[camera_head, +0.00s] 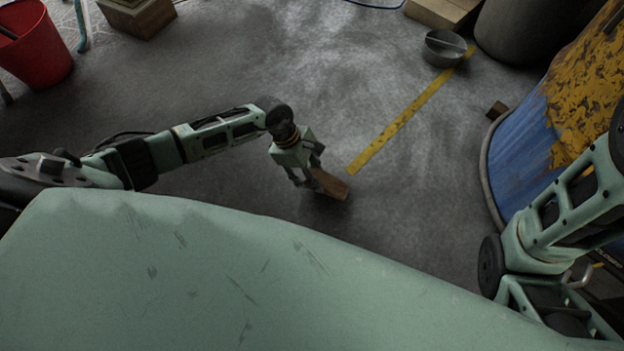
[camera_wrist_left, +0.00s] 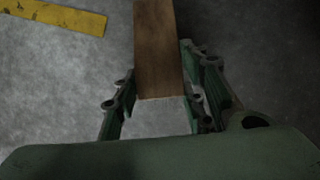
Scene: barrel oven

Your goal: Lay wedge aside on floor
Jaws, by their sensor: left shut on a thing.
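The wedge (camera_head: 330,183) is a brown wooden block held low over the grey floor, or touching it; I cannot tell which. My left gripper (camera_head: 310,181) is shut on it. In the left wrist view the wedge (camera_wrist_left: 159,50) runs up from between the two fingers of the left gripper (camera_wrist_left: 160,98), and its far end is out of the frame. My right arm shows at the right edge of the head view, beside the blue barrel, but its fingertips cannot be made out.
A yellow strip (camera_head: 410,112) lies on the floor right of the wedge. A blue and yellow barrel (camera_head: 535,150) stands at the right, with a small wooden block (camera_head: 497,109) beside it. A grey bowl (camera_head: 444,50) and a red bucket (camera_head: 36,45) stand farther back. Floor left of the strip is clear.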

